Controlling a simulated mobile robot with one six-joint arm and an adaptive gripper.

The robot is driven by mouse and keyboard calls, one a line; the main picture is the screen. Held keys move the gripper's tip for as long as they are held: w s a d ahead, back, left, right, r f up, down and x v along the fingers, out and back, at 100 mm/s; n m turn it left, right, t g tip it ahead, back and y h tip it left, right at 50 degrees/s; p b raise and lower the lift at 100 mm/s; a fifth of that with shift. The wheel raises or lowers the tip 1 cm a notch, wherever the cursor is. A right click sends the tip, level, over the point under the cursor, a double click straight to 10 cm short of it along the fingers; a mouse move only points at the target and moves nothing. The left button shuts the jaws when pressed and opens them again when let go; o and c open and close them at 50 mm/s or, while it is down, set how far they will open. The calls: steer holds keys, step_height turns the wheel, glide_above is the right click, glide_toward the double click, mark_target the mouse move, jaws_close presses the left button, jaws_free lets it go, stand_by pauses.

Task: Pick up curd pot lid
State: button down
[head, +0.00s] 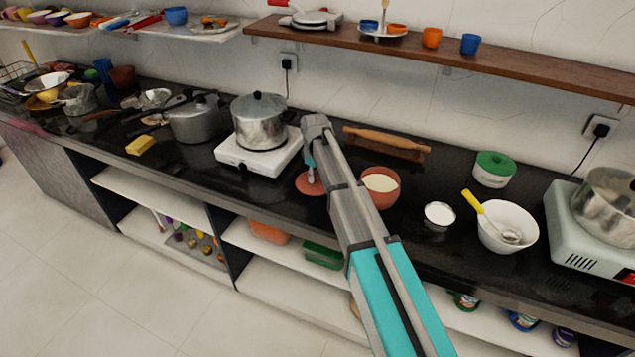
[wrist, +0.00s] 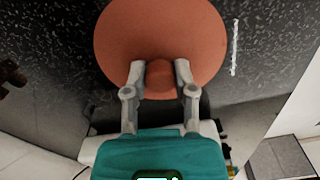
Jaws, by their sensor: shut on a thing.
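The curd pot lid is a round terracotta disc with a small knob. In the wrist view the lid (wrist: 160,30) fills the top middle, and my gripper (wrist: 160,78) is shut on its knob, one finger on each side. In the head view the lid (head: 309,184) is at the counter's front edge, left of the curd pot, partly hidden by my arm; I cannot tell whether it touches the counter. My gripper (head: 311,168) reaches down to it there. The terracotta curd pot (head: 390,195) is uncovered with white curd inside, just right of my arm.
A steel pot (head: 259,122) stands on a white stove (head: 240,160) left of my arm. A rolling pin (head: 388,138) lies behind. A small white bowl (head: 439,214), a larger white bowl (head: 520,228) and a green-lidded container (head: 493,168) are to the right.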

steer(key=shift+r, duration=0.1)
steer(key=shift+r+p, duration=0.95)
steer(key=shift+p, duration=0.05)
steer(key=s+d+r+p, duration=0.3)
steer(key=s+r+p, duration=0.8)
steer(key=s, duration=0.2)
steer(key=shift+s+d, duration=0.2)
steer(key=shift+s, duration=0.1)
steer(key=w+d, duration=0.4)
steer(key=d, duration=0.4)
steer(key=w+d, duration=0.4)
steer(key=d, duration=0.4)
steer(key=shift+d, duration=0.35)
